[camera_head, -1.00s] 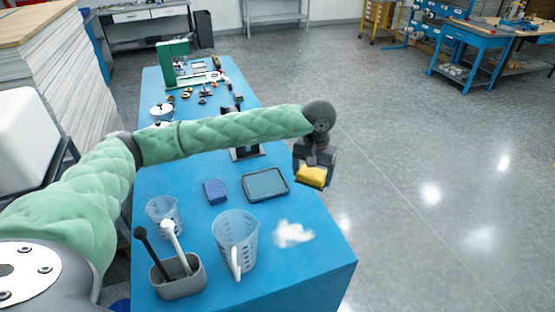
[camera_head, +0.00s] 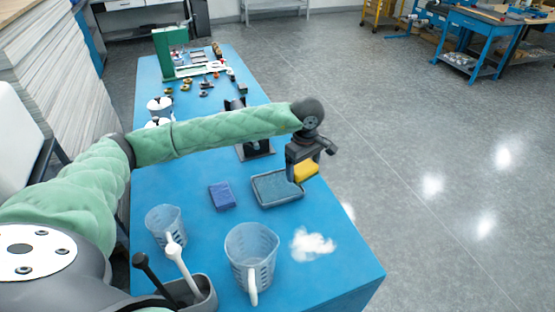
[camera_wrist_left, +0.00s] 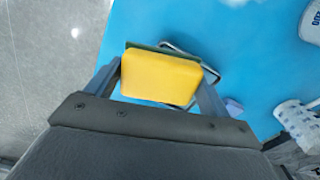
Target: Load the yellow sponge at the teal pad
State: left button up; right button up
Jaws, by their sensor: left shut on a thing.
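The yellow sponge (camera_head: 306,171) is held in my left gripper (camera_head: 304,167), above the right end of the teal pad. In the left wrist view the sponge (camera_wrist_left: 160,77) sits between the two fingers (camera_wrist_left: 160,85), with a dark green layer along its far edge. The teal pad (camera_head: 275,187) lies in a shallow dark-rimmed tray on the blue table. In the left wrist view the sponge hides most of the tray, and only its rim (camera_wrist_left: 190,55) shows. My right gripper is not in view.
A blue sponge-like block (camera_head: 222,195) lies left of the tray. A clear measuring jug (camera_head: 251,254), a smaller beaker (camera_head: 165,225) and a grey caddy (camera_head: 203,295) stand nearer. White foam (camera_head: 312,244) lies right of the jug. A black stand (camera_head: 255,150) is behind the tray.

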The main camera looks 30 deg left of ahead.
aim_at(277, 186)
pick_arm(q)
jog(key=a+n+p, duration=0.1)
jog(key=n, duration=0.2)
jog(key=a+n, duration=0.1)
jog(key=n, duration=0.3)
jog(key=a+n+p, duration=0.1)
jog(key=n, duration=0.3)
jog(key=shift+s+a+p, duration=0.3)
jog(key=shift+s+p, duration=0.05)
jog(key=shift+s+a+f+n+p, duration=0.2)
jog(key=shift+a+f+n+p, duration=0.35)
jog(key=shift+n, duration=1.7)
jog(key=shift+s+a+f+n+p, duration=0.3)
jog(key=shift+a+f+n, duration=0.45)
jog(key=shift+n, duration=1.45)
jog(key=shift+s+a+f+n+p, duration=0.15)
jog(key=shift+a+f+n+p, duration=0.5)
jog(key=shift+n, duration=1.6)
jog(key=shift+a+f+b, duration=0.2)
jog(key=shift+f+b, duration=0.25)
jog(key=shift+f, duration=0.75)
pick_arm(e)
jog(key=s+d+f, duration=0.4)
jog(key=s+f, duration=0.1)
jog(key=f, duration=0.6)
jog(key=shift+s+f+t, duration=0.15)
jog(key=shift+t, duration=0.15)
